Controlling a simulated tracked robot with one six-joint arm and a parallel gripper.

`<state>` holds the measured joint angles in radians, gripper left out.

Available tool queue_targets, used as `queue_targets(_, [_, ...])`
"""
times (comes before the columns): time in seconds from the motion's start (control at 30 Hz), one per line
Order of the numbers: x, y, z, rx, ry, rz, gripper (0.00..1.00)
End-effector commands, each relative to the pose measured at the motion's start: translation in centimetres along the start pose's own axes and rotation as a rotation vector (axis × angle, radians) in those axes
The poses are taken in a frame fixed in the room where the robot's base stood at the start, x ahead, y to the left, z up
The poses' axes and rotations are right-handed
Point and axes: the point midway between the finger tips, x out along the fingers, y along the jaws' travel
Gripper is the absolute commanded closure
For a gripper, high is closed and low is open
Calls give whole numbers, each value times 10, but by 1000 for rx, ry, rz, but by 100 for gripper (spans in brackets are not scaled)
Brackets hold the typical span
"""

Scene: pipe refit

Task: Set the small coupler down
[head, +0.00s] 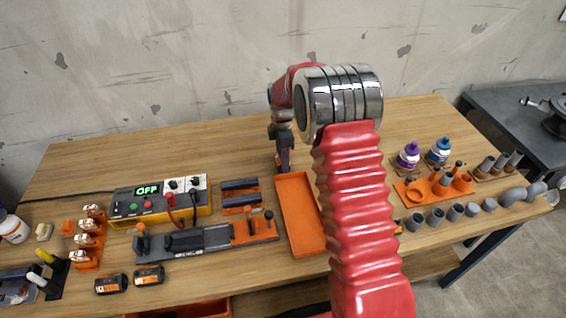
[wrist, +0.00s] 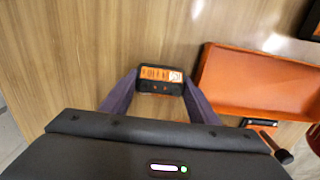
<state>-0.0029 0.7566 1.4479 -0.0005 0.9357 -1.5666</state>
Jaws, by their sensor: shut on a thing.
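My gripper (wrist: 160,82) is shut on a small black piece with an orange printed label, which I take to be the small coupler (wrist: 160,74). Its purple fingers close on the piece from both sides. In the head view my gripper (head: 284,164) points down at the bench, just behind the left back corner of the orange tray (head: 282,216). The piece is hardly visible there. I cannot tell whether it touches the wood.
The orange tray also shows right of my gripper in the wrist view (wrist: 215,70). Dark tubes in orange holders (head: 239,184) and the yellow control box (head: 160,205) stand to the left. Bottles and grey fittings (head: 437,216) are at the right. The back of the bench is clear.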

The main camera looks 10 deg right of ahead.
Motion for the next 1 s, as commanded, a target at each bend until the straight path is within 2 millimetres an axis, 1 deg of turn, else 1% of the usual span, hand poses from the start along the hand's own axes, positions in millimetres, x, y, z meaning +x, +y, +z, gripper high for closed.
queue_targets(0.03, [0,0,0,0,0,0,63])
queue_targets(0.1, [0,0,0,0,0,0,68])
queue_targets(0.13, [0,0,0,0,0,0,68])
queue_targets(0.17, [0,0,0,0,0,0,72])
queue_targets(0.37, [-1,0,0,0,0,1,72])
queue_targets(0.47, [-6,0,0,0,0,1,72])
queue_targets(0.57, [-16,1,0,0,0,2,72])
queue_targets(0.67, [-30,0,0,0,0,2,72])
queue_targets(0.9, [-73,1,0,0,0,3,72])
queue_targets(1.0, [-87,1,0,0,0,1,72])
